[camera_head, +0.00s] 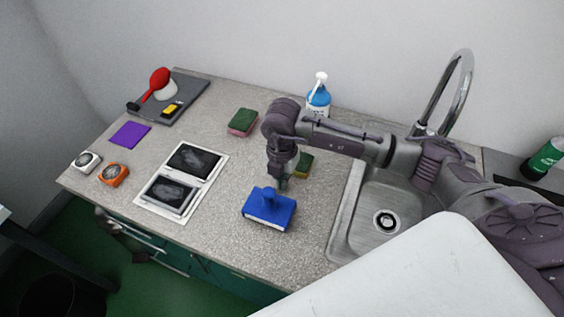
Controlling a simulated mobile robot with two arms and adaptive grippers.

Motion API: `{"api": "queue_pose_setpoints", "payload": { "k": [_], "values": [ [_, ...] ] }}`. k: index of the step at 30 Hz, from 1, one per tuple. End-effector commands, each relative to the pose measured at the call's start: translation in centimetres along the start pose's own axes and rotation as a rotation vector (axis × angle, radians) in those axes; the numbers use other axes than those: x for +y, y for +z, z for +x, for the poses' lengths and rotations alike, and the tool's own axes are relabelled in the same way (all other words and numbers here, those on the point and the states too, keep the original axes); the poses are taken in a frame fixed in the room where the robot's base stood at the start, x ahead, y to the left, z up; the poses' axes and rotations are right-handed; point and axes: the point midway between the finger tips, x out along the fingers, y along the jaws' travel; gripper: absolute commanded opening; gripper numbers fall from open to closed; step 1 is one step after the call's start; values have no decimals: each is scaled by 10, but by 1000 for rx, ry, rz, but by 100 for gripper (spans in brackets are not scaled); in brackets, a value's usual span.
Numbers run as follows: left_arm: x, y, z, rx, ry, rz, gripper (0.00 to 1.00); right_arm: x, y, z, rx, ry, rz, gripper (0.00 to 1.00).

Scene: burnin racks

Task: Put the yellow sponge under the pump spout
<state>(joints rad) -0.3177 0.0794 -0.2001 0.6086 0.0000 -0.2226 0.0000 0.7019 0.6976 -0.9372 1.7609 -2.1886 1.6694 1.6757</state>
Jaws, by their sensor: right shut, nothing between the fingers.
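A yellow sponge (305,166) with a dark green top lies on the counter, partly hidden behind my right gripper. My right gripper (283,184) points down, shut and empty, just left of and in front of the sponge; whether they touch is unclear. The pump bottle (319,98), with blue liquid and a white pump head (320,78), stands at the back by the wall, partly hidden by my right arm. Another sponge (242,122), green on top and reddish below, lies left of my right arm. My left gripper is out of view.
A blue brush (270,210) lies right in front of my gripper. A sink (386,222) with a tall faucet (461,95) is on the right. Two dark pads (168,195) on a white sheet, a purple cloth (130,134) and a grey tray (190,97) are left.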

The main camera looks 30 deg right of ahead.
Motion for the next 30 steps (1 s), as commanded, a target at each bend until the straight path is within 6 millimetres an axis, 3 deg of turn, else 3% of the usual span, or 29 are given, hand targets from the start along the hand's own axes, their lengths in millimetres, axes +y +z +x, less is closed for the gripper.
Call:
{"api": "queue_pose_setpoints", "payload": {
  "k": [1, 3, 7, 23, 26, 30],
  "values": [
    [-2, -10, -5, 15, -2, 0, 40, -1, -1, 8, 1, -3, 1, 0],
    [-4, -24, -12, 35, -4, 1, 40, 0, 16, 3, -3, 0, 5, 0],
    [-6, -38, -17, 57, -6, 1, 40, 0, 31, 4, -2, 0, 2, 0],
    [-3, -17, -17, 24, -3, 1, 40, 0, 42, 7, -2, 1, 1, 0],
    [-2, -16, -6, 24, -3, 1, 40, 1, 56, 11, -4, 2, 3, 0],
    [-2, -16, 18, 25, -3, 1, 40, 0, 91, 14, -6, 2, 7, 0]
  ]
}}
